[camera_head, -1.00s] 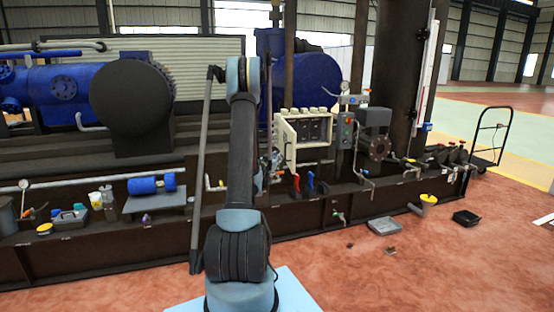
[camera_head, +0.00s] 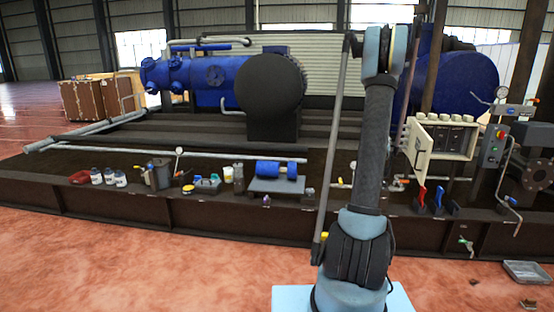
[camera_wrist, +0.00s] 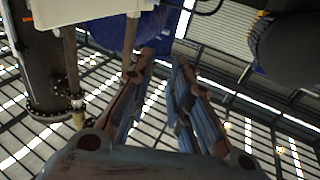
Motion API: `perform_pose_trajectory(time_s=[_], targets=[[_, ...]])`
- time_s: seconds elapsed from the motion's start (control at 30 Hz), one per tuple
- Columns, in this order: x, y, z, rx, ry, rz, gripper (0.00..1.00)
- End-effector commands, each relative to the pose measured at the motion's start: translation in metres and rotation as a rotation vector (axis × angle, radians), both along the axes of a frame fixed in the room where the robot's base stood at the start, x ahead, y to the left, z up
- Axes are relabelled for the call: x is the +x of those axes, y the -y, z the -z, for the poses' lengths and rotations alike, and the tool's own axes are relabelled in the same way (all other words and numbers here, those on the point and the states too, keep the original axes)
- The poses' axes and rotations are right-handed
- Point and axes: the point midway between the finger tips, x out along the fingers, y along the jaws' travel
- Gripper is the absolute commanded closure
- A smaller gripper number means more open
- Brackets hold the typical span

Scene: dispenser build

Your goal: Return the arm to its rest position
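My arm (camera_head: 376,150) stands nearly upright in the head view, right of the picture's middle, in front of the long dark bench. Its gripper is hidden there. In the wrist view my gripper (camera_wrist: 164,55) shows two blue and brown fingers with a narrow gap between their tips. I see nothing held between them. The wrist camera looks past the fingers at the roof bars, a blue body and a dark round part.
The dark bench (camera_head: 120,212) bears a blue tank (camera_head: 215,75), small bottles (camera_head: 108,177), a blue roller (camera_head: 277,170) and an open cream box (camera_head: 445,138). A grey tray (camera_head: 526,272) lies on the floor at right. The red floor at front left is clear.

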Motion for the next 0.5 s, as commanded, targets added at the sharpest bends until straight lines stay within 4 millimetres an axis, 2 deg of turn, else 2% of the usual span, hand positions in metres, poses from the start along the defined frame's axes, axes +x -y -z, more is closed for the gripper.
perform_pose_trajectory(time_s=[0.03,0.2,0.37,0.5], targets=[[0.001,-0.018,-0.011,0.000,-0.005,-0.045,0.82],[0.002,-0.078,-0.037,0.011,-0.035,-0.194,0.82],[-0.008,-0.131,-0.054,0.027,-0.079,-0.332,0.82],[-0.024,-0.173,-0.061,0.047,-0.133,-0.441,0.82]])
